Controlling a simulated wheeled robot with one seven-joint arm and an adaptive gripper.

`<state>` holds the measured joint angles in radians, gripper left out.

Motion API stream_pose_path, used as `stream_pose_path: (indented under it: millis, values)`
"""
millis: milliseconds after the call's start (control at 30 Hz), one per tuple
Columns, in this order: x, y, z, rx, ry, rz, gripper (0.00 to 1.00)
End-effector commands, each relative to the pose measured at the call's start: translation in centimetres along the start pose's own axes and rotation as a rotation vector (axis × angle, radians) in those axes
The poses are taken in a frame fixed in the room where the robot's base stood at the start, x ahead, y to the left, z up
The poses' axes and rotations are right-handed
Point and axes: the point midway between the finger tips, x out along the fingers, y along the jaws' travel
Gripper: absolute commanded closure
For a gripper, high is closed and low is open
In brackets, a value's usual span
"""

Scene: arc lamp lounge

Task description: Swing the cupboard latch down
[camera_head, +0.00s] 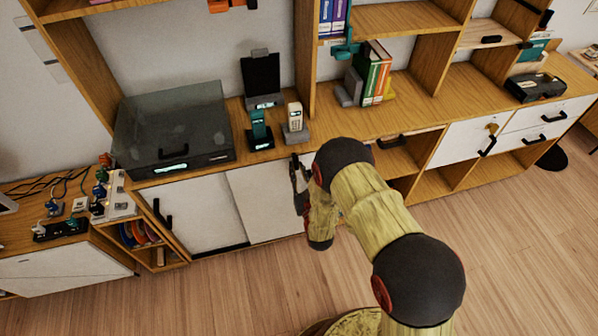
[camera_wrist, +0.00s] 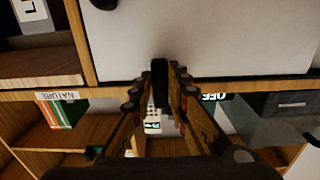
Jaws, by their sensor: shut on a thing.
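My gripper (camera_head: 299,180) is at the front of the low cupboard, by the right end of a white door (camera_head: 262,200). In the wrist view my gripper (camera_wrist: 160,78) has its two fingers on either side of a dark upright bar (camera_wrist: 160,83), and is shut on it. The bar lies in front of the white door (camera_wrist: 200,40); whether it is the door's handle or a latch I cannot tell. A small orange-brown latch-like piece (camera_head: 492,127) shows on another white door (camera_head: 462,142) further right, above a black handle (camera_head: 487,146), well away from my gripper.
On the counter stand a dark glass-lidded box (camera_head: 175,125), a teal phone (camera_head: 259,130) and a white phone (camera_head: 295,120). Books (camera_head: 377,72) stand further right. Another black handle (camera_head: 160,213) is on the left door.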

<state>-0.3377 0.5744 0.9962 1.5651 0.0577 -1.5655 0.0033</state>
Motion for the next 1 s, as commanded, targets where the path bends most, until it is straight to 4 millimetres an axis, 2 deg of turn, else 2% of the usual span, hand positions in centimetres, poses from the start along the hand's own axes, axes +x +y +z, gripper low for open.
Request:
stream_pose_path:
  millis: [300, 333, 633, 1000]
  values:
    - [-0.04, -0.08, 0.05, 0.013, -0.002, -0.001, 1.00]
    - [-0.04, -0.08, 0.05, 0.013, -0.002, -0.001, 0.83]
    - [-0.02, -0.06, 0.01, 0.012, -0.001, 0.000, 0.66]
    - [-0.38, -0.05, 0.02, 0.011, -0.001, 0.000, 0.65]
